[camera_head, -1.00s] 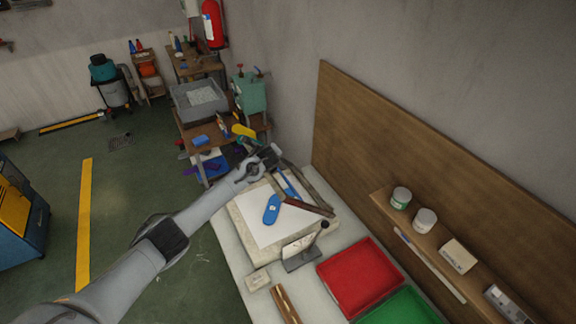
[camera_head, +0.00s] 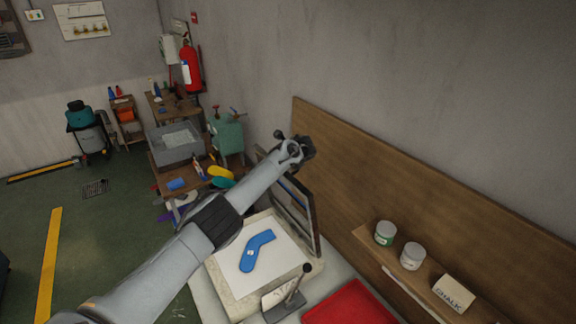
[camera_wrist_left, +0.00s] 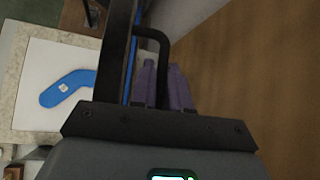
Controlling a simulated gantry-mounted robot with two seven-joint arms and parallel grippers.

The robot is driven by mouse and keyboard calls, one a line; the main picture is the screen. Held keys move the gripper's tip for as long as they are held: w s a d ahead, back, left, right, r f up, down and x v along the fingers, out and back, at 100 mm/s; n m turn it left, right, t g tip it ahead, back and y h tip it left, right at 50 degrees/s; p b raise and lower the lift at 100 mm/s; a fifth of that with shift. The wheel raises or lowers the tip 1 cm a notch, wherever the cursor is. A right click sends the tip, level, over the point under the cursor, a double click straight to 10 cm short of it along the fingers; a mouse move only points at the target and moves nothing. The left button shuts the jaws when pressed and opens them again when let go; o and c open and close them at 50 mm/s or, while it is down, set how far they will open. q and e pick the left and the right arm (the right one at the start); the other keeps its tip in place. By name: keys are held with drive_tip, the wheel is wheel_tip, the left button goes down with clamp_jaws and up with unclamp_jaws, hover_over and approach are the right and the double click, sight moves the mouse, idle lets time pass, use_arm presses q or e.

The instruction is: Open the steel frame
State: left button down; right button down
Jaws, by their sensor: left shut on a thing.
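The steel frame (camera_head: 316,222) stands steeply raised at the wall side of the pale press bed (camera_head: 232,296) in the head view. In the left wrist view its dark bar (camera_wrist_left: 115,65) runs upright beside a black bent handle (camera_wrist_left: 158,38). My left gripper (camera_head: 298,150) is at the top of the frame. Its purple fingers (camera_wrist_left: 163,86) are shut on the handle. A flat blue sock shape (camera_head: 258,250) with a small white label lies on the white sheet (camera_head: 285,262), uncovered. My right gripper is out of view.
A wooden back panel (camera_head: 390,190) and its shelf with two jars (camera_head: 385,233) and a chalk box (camera_head: 453,293) stand close to the right. A black-handled lever (camera_head: 298,287) rises at the bed's front, beside a red tray (camera_head: 350,307).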

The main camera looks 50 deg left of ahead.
use_arm(q)
drive_tip(key=shift+w, duration=0.4)
drive_tip(key=shift+f, duration=0.1)
drive_tip(key=c, duration=1.2)
unclamp_jaws()
drive_tip(key=shift+c, duration=0.2)
drive_tip(key=v, duration=0.9)
drive_tip(key=shift+w+d, duration=0.15)
drive_tip(key=shift+v, duration=0.85)
